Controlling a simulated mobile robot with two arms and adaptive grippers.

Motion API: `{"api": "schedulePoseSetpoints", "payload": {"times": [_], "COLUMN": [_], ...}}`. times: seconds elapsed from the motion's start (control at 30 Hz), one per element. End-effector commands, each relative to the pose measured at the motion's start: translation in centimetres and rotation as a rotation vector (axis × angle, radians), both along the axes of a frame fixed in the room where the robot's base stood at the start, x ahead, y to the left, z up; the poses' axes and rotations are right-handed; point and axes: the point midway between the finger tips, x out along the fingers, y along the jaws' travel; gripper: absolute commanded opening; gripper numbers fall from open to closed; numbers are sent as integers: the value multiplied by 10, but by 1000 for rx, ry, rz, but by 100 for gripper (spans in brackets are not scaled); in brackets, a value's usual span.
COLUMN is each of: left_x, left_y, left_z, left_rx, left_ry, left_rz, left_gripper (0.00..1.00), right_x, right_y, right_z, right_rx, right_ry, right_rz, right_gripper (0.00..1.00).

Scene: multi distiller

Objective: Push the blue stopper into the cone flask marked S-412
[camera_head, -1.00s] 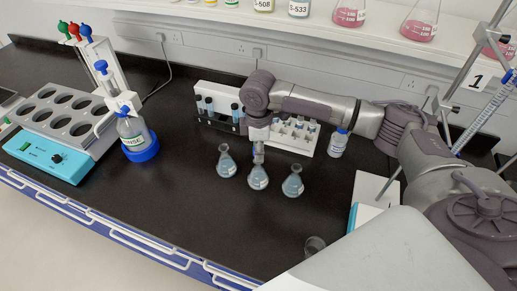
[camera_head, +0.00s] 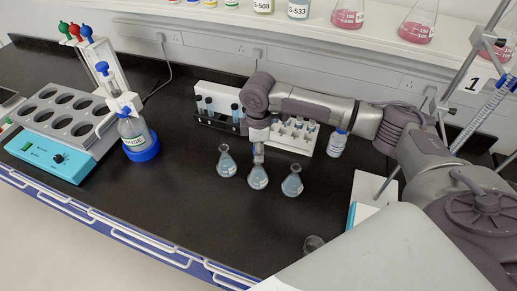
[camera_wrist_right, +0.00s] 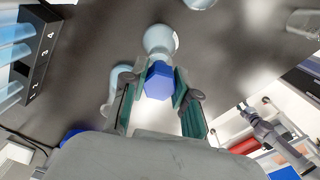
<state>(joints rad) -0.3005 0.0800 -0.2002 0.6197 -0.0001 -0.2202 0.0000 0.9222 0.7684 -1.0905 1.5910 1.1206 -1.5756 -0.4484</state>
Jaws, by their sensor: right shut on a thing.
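My right gripper (camera_head: 258,155) points down over the middle one of three cone flasks in the head view. In the right wrist view its fingers (camera_wrist_right: 158,90) are closed on the blue stopper (camera_wrist_right: 158,80). The middle flask (camera_head: 258,178) holds bluish liquid and stands upright; the gripper hides its mouth. The wrist view shows a flask (camera_wrist_right: 160,38) just beyond the stopper; whether they touch I cannot tell. The left flask (camera_head: 226,166) and right flask (camera_head: 292,184) stand beside it. Flask labels are too small to read. My left gripper is out of view.
A tube rack (camera_head: 217,121) and a white rack (camera_head: 293,138) stand behind the flasks, with a white bottle (camera_head: 338,143) at right. The bench between is clear.

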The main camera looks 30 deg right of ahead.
Motion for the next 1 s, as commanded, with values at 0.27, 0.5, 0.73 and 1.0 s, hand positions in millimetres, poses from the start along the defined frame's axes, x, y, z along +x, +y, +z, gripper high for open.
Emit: {"api": "schedulePoseSetpoints", "payload": {"times": [0.27,0.5,0.73,1.0], "left_x": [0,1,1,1], "left_y": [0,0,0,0], "left_z": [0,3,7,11], "left_rx": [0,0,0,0], "left_ry": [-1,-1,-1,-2], "left_rz": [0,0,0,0], "left_gripper": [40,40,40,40], "right_x": [0,0,0,0], "right_y": [0,0,0,0], "right_z": [0,1,1,0], "right_rx": [0,0,0,0], "right_ry": [0,0,0,0], "right_rz": [0,0,-1,-1], "right_gripper": [17,17,17,17]}}
